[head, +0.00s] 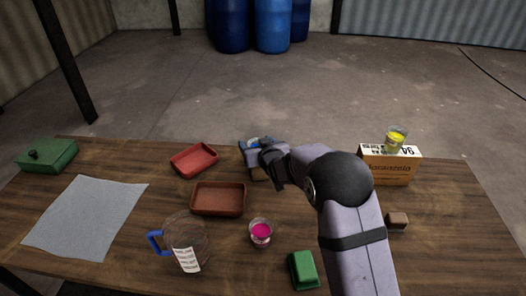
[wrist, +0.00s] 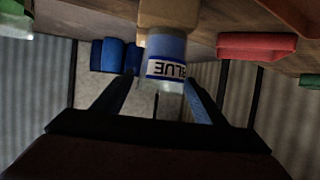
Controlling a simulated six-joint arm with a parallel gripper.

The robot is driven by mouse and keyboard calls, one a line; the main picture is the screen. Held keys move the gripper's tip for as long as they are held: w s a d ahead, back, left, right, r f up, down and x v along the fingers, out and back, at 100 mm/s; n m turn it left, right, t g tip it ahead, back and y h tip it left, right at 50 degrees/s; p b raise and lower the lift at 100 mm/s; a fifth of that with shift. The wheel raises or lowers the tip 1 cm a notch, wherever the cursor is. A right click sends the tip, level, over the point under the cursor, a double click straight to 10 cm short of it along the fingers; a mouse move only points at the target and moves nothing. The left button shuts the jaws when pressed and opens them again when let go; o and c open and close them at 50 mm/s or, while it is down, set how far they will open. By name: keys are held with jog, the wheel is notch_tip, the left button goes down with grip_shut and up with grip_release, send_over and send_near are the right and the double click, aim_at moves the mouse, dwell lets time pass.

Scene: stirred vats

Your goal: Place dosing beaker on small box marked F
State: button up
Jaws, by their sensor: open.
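A clear beaker with a label reading BLUE (wrist: 168,69) shows upside down in the wrist view, standing on a tan block-like box (wrist: 168,14). In the head view its blue contents (head: 253,142) show at the table's far edge, mostly hidden by my gripper (head: 260,150). My gripper (wrist: 159,84) is open, with one finger on each side of the beaker's rim end. I cannot tell whether the fingers touch it. Only a sliver of the tan box (head: 257,175) shows in the head view, and no letter F is readable on it.
A beaker of yellow (head: 396,140) stands on a printed carton (head: 391,169) at right. A beaker of pink (head: 260,232), a blue-handled jug (head: 187,246), red tray (head: 194,160), brown tray (head: 218,199), green block (head: 303,270) and brown block (head: 397,220) stand around. A grey mat (head: 85,216) lies bare.

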jog(key=b+v, duration=0.1)
jog(key=v, duration=0.8)
jog(key=shift+r, duration=0.15)
jog(key=shift+s, duration=0.1)
